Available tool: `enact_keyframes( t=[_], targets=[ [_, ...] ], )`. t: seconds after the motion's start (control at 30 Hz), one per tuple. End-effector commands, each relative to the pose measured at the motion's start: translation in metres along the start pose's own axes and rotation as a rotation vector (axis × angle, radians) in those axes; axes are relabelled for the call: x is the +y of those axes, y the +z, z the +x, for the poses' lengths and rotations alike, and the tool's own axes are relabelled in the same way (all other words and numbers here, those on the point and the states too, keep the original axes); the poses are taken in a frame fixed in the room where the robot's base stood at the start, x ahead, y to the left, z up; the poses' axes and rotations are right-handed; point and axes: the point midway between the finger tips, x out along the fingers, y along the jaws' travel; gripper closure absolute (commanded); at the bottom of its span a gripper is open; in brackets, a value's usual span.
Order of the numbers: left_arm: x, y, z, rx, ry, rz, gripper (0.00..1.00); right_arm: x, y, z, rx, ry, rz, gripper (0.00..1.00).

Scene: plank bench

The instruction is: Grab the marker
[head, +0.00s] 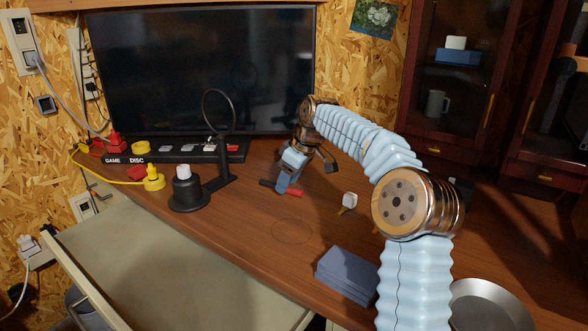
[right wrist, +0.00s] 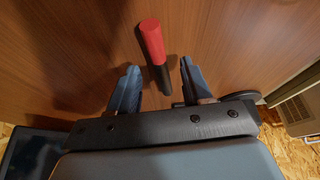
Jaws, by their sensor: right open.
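The marker (head: 295,193) lies on the wooden desk, with one red end and a black body. It also shows in the right wrist view (right wrist: 153,45), its black part reaching between my finger tips and its red end pointing away. My right gripper (head: 284,184) is low over the marker and hides its middle in the head view. In the right wrist view my right gripper (right wrist: 158,70) is open, with one blue finger on each side of the marker and visible gaps between. My left gripper is not in view.
A small white-and-yellow object (head: 348,202), a blue-grey stack (head: 346,273) and a metal pan (head: 485,300) are to the right. A monitor (head: 200,70) stands behind. Bare desk lies in front.

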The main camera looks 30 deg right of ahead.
Motion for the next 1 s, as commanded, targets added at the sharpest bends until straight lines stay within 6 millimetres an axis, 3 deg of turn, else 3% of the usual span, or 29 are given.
enact_keyframes(
  t=[0.13, 0.47, 0.77, 1.0],
  targets=[
    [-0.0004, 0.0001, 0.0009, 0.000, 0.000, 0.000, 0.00, -0.0003, 0.0001, 0.0093, 0.000, 0.000, 0.000, 0.51],
    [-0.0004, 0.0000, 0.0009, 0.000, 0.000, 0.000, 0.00, -0.0003, -0.0001, 0.0108, 0.001, 0.000, -0.001, 0.53],
    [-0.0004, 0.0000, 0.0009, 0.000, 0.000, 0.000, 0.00, -0.0003, -0.0001, 0.0106, 0.000, 0.000, -0.001, 0.99],
    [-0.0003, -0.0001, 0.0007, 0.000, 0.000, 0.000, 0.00, -0.0009, -0.0006, 0.0106, 0.000, 0.000, -0.001, 1.00]
  ],
)
